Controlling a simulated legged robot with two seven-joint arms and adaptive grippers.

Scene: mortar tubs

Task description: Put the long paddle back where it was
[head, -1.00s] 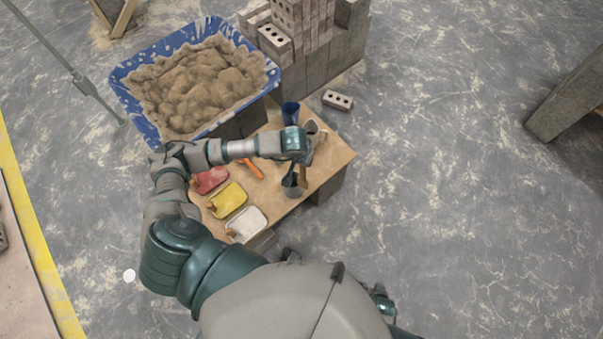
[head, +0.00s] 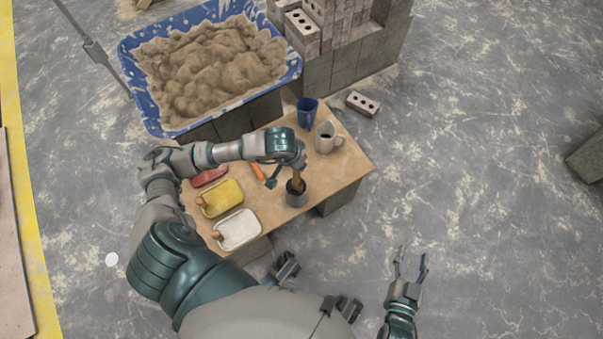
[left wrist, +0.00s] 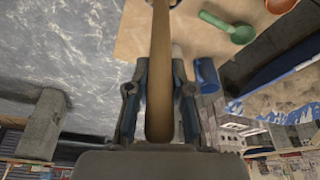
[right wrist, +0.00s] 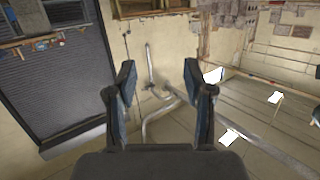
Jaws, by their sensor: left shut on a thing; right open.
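My left gripper (head: 297,163) is shut on the long wooden paddle (left wrist: 160,70), which runs between its fingers in the left wrist view. In the head view the brown paddle (head: 298,183) slants down from the gripper to the mouth of a grey pot (head: 296,198) near the table's front edge. Its lower end seems to be inside the pot; the pot's wall hides how deep. My right gripper (head: 412,262) is open and empty, off to the right of the table; its spread fingers also show in the right wrist view (right wrist: 158,75).
The wooden table (head: 338,175) also holds a blue cup (head: 307,112), a grey mug (head: 326,138), and red, yellow (head: 222,198) and white (head: 239,229) trays. A blue mortar tub (head: 290,72) stands behind, beside blocks.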

